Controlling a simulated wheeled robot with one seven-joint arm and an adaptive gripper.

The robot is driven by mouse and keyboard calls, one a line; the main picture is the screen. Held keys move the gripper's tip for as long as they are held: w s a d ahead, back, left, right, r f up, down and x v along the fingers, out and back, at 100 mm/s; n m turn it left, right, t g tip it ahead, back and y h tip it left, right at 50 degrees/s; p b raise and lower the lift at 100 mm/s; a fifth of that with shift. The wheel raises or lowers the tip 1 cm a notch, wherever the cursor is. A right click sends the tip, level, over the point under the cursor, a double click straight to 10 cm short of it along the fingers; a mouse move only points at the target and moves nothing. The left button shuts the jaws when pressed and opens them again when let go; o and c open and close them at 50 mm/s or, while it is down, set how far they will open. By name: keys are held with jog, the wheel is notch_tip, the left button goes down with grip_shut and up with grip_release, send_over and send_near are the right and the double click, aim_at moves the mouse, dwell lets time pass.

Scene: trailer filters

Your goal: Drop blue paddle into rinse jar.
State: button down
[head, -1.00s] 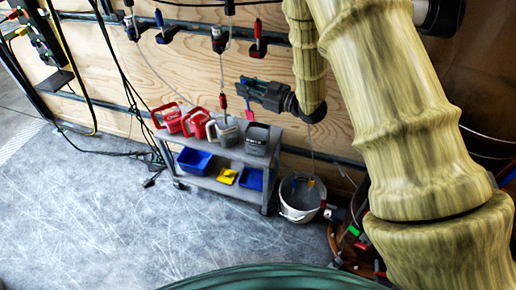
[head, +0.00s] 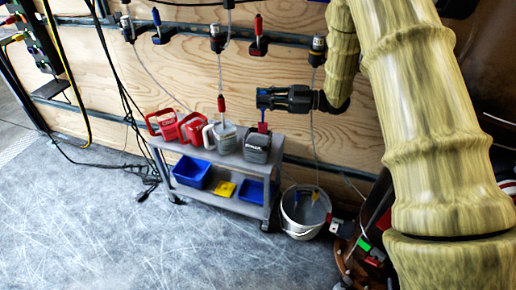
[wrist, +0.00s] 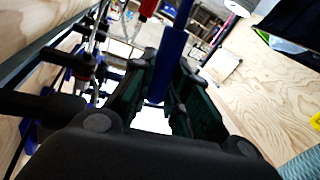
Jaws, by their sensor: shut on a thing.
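My gripper (head: 262,98) is above the right end of the grey cart, level and pointing left. It is shut on the blue paddle (head: 263,127), which hangs down below the fingers. In the wrist view the paddle's blue shaft (wrist: 170,50) stands between the two dark fingers. A dark grey jar (head: 257,150) stands on the cart top directly below the paddle. The paddle's lower end is at or just over the jar's mouth; I cannot tell if it is inside. The jar's label is too small to read.
Two red jugs (head: 163,122) and a light-handled grey jug (head: 224,137) with a red-handled tool above it stand left on the cart (head: 210,155). Blue bins (head: 192,173) and a yellow one are on the lower shelf. A white bucket (head: 302,215) stands right. Tools hang on the wall.

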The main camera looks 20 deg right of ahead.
jog(key=shift+f+b, duration=2.2)
jog(key=shift+f, duration=0.65)
jog(key=c, duration=1.3)
grip_release()
jog(key=v, duration=1.2)
